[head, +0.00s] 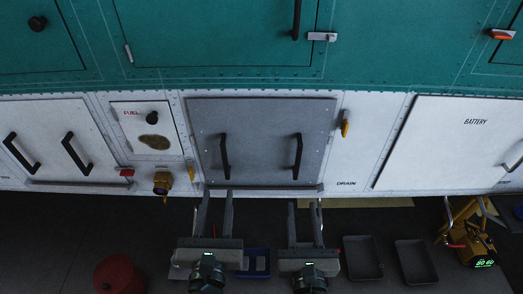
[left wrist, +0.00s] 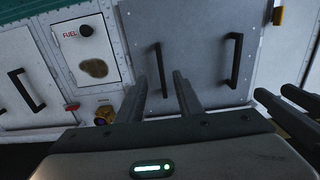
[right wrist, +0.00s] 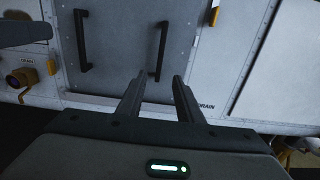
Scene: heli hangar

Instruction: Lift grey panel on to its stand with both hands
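The grey panel (head: 262,128) stands upright against the white lower side of the helicopter, with two black vertical handles, the left handle (head: 225,157) and the right handle (head: 297,157). My left gripper (head: 215,194) is open and empty, just below the left handle. My right gripper (head: 305,204) is open and empty, below the right handle. In the left wrist view the left handle (left wrist: 160,70) is above the open fingers. In the right wrist view the right handle (right wrist: 159,50) stands above the open fingers. I cannot identify the stand for certain.
A white panel with two handles (head: 48,140) and the fuel panel (head: 150,130) are left of the grey panel. The battery panel (head: 450,145) is to the right. On the floor are a red drum (head: 121,273), a blue bin (head: 257,264), dark trays (head: 363,258) and a yellow device (head: 473,243).

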